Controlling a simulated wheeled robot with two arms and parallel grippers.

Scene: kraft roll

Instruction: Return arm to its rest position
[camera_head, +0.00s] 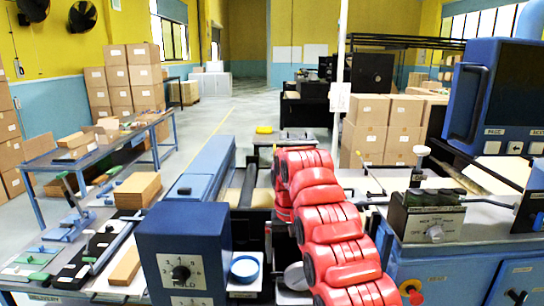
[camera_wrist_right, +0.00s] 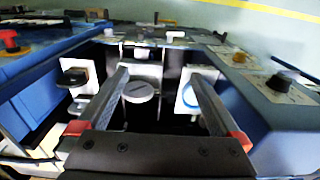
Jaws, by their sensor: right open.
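My right arm (camera_head: 330,225) is red and rises from the bottom of the head view, bending over the middle of the machine. Its gripper is largely hidden behind the arm links there. In the right wrist view my right gripper (camera_wrist_right: 160,80) is open, with its two fingers wide apart and nothing between them. Beyond the fingers is a pale plate with a round grey disc (camera_wrist_right: 138,91), apart from the fingertips as far as I can tell. My left gripper is not in view.
A blue monitor (camera_head: 490,88) is at far right. A cluttered bench (camera_head: 100,158) and stacked cartons (camera_head: 122,75) are left. The aisle floor (camera_head: 222,118) is clear.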

